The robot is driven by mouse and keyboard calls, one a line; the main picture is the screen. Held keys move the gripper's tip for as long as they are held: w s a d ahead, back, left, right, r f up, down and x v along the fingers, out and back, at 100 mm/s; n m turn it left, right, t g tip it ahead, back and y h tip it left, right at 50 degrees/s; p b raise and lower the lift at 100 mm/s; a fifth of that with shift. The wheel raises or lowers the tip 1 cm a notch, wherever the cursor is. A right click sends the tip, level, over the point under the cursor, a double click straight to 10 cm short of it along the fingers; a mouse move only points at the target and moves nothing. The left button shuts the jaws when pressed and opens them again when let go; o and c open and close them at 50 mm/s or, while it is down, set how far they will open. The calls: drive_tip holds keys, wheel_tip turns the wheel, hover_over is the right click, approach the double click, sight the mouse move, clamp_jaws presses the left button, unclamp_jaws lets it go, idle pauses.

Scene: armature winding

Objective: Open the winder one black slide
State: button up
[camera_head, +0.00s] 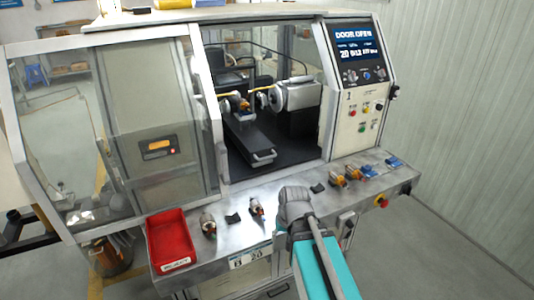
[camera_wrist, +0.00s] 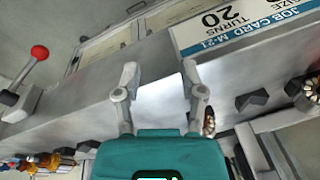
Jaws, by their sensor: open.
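The black slide (camera_head: 248,138) lies inside the winder's open bay in the head view, with a pale bar handle (camera_head: 264,158) at its near end. An armature with an orange part (camera_head: 241,106) sits above its far end. My arm reaches up from the bottom, its grey wrist end over the front counter, to the right of and nearer than the slide. In the wrist view my gripper (camera_wrist: 160,78) is open, with two grey fingers apart and nothing between them but bare metal counter. The slide is not visible in the wrist view.
The glass door (camera_head: 150,120) is slid left and the display (camera_head: 356,45) reads DOOR OPEN. A red bin (camera_head: 170,238), small armatures (camera_head: 208,224) and black holders (camera_head: 232,218) stand on the counter. A job card (camera_wrist: 230,25) and a red-knobbed lever (camera_wrist: 38,53) show in the wrist view.

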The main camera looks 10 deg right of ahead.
sight(268, 158)
drive_tip(key=w+m+t+y, duration=0.1)
drive_tip(key=w, duration=0.1)
drive_tip(key=w+a+r+t+y+b, duration=0.1)
drive_tip(key=w, duration=0.2)
drive_tip(key=w+a+m+t, duration=0.1)
drive_tip(key=w, duration=0.2)
drive_tip(key=shift+r+m+t+y, duration=0.3)
drive_tip(key=shift+r+t+y, duration=0.05)
drive_tip(key=shift+t+y, duration=0.05)
drive_tip(key=w+m+t, duration=0.1)
drive_tip(key=w, duration=0.1)
drive_tip(key=w+r+m+t+y+b, duration=0.1)
drive_tip(key=w, duration=0.1)
drive_tip(key=w+m+t+b, duration=0.1)
drive_tip(key=w, duration=0.1)
drive_tip(key=shift+w+d+r+y, duration=0.2)
drive_tip(key=shift+d+r+y, duration=0.1)
drive_tip(key=shift+r, duration=0.1)
drive_tip(key=w+m+t, duration=0.1)
drive_tip(key=w+d+r+m+t+b, duration=0.1)
drive_tip(key=w, duration=0.1)
drive_tip(key=w+d+r+m+t+b, duration=0.1)
drive_tip(key=shift+w, duration=0.3)
drive_tip(key=w+d+r+m+t+h+b, duration=0.1)
drive_tip(key=w+d+r+m+t, duration=0.2)
drive_tip(key=w+d+m+t, duration=0.1)
drive_tip(key=shift+d+m, duration=0.4)
drive_tip(key=shift+m, duration=0.3)
drive_tip(key=shift+w, duration=0.15)
